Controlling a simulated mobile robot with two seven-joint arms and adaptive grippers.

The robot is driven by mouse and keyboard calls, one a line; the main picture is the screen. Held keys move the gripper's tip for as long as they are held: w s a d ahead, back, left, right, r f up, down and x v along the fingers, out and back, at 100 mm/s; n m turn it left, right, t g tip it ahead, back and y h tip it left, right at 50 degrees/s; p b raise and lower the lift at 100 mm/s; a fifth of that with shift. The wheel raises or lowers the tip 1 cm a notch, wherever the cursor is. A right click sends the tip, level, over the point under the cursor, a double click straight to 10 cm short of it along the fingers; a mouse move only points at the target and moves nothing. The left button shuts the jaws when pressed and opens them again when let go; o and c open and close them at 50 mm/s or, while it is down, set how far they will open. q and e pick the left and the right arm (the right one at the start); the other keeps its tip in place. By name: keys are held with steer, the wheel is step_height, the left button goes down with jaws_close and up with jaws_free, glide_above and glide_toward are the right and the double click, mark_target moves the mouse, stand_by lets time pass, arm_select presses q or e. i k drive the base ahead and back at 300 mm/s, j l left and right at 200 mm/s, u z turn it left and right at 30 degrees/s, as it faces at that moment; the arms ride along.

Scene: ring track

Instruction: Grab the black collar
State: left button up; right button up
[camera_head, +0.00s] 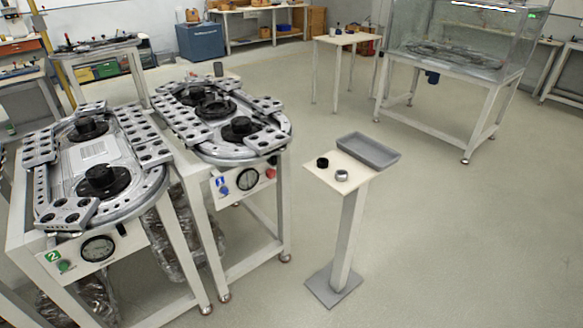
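A small black collar (322,162) sits on the pale top of a pedestal stand (318,181), near the middle of the head view. A silver metal ring (341,176) lies just to its right and nearer to me, apart from it. Neither of my grippers shows in this view, and nothing is touching the collar.
A grey tray (368,150) is at the pedestal's back right. Two ring-track tables stand to the left, with the nearer track (94,165) and the farther track (222,118). A glass-enclosed table (452,72) is at the back right. The floor (470,240) right of the pedestal is clear.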

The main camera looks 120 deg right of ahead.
mark_target(322, 163)
steer(key=z, duration=4.2)
